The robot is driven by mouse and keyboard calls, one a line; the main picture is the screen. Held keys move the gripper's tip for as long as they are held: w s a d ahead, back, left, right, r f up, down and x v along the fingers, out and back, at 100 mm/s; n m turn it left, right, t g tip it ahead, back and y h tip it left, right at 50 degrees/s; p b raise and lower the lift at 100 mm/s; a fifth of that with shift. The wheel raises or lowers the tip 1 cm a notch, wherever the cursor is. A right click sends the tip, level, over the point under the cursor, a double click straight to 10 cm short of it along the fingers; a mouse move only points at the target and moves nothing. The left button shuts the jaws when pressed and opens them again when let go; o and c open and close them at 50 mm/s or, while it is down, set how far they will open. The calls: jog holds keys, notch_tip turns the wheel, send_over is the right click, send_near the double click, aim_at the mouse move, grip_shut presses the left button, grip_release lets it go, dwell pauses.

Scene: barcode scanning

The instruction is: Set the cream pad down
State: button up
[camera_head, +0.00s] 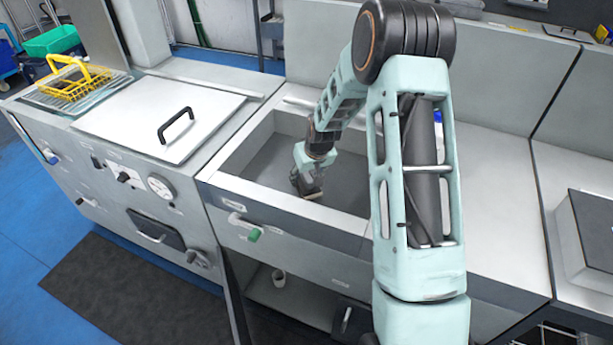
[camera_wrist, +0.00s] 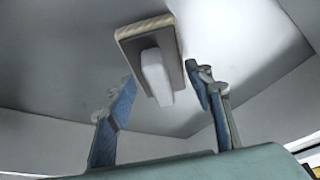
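The cream pad (camera_wrist: 145,27) has a grey backing plate and a pale block-shaped handle (camera_wrist: 157,75). In the wrist view it rests against a grey surface of the basin. In the head view the pad's edge (camera_head: 313,195) shows low in the sink basin (camera_head: 345,190), just below my gripper (camera_head: 304,180). In the wrist view my gripper (camera_wrist: 160,78) has its two blue-lined fingers spread on either side of the handle, with gaps visible. It is open and holds nothing. The pad's underside is hidden.
The basin walls and front rim (camera_head: 285,202) surround my gripper. A white lid (camera_head: 155,115) with a black handle and a yellow basket (camera_head: 75,78) are at left. A dark box (camera_head: 590,228) stands at right. The counter right of my arm has clear room.

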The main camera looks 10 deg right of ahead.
jog(key=shift+o, duration=0.9)
jog(key=shift+r, duration=0.45)
jog(key=v, duration=1.1)
jog(key=shift+s+r, duration=0.15)
jog(key=shift+r, duration=0.1)
jog(key=shift+d, duration=0.1)
